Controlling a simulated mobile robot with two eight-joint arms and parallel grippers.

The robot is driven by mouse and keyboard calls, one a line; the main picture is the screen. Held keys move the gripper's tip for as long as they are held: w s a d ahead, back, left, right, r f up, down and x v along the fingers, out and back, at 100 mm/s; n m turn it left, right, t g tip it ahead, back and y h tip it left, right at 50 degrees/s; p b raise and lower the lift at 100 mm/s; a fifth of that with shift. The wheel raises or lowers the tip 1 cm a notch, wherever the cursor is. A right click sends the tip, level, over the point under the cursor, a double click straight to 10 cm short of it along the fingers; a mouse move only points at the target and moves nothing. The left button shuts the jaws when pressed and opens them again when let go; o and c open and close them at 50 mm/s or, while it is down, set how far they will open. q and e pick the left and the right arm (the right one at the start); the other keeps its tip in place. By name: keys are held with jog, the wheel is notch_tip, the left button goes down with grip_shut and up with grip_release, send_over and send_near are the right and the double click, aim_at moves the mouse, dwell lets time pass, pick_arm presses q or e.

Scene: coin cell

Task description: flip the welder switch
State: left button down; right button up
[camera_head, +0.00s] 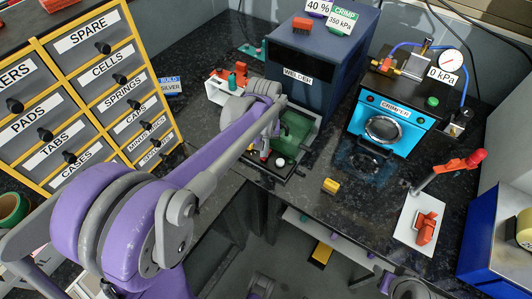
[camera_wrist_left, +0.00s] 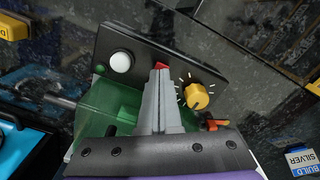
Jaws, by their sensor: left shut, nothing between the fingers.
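The welder (camera_head: 318,62) is a dark blue box at the back middle of the bench, labelled WELDER. In the left wrist view its black control panel (camera_wrist_left: 135,45) carries a red switch (camera_wrist_left: 161,66), a white round button (camera_wrist_left: 120,62), a small green light and a yellow knob (camera_wrist_left: 196,96). My left gripper (camera_wrist_left: 159,75) is shut and empty, its fingertips right at the red switch and partly covering it. I cannot tell whether they touch it or which way the switch sits. In the head view my left arm hides part of the panel.
The blue crimper (camera_head: 390,122) stands to the right of the welder, the labelled drawers (camera_head: 95,85) to the left. A small yellow piece (camera_head: 331,186) lies near the bench's front edge. The bench between welder and crimper is mostly clear.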

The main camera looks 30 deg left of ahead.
pick_arm(q)
notch_tip(320, 180, up, 7)
jog(key=p, duration=0.4)
jog(key=shift+p, duration=0.35)
pick_arm(e)
jog(key=r, duration=0.2)
jog(key=w+r, duration=0.1)
jog(key=r, duration=0.2)
jog(key=shift+r, duration=0.1)
pick_arm(q)
jog(key=s+d+m+t+p, duration=0.1)
jog(key=s+d+m+t, duration=0.1)
jog(key=s, duration=0.5)
jog(key=s+d+m+t+p, duration=0.1)
jog(key=s+d+m+t, duration=0.2)
jog(key=s, duration=0.5)
jog(key=shift+s+d+r, duration=0.25)
jog(key=shift+s+d, duration=0.05)
jog(key=shift+d, duration=0.6)
pick_arm(e)
jog(key=shift+w+r, duration=0.15)
jog(key=shift+r, duration=0.5)
jog(key=shift+w+r, duration=0.15)
jog(key=shift+r, duration=0.45)
pick_arm(q)
jog(key=shift+f, duration=0.1)
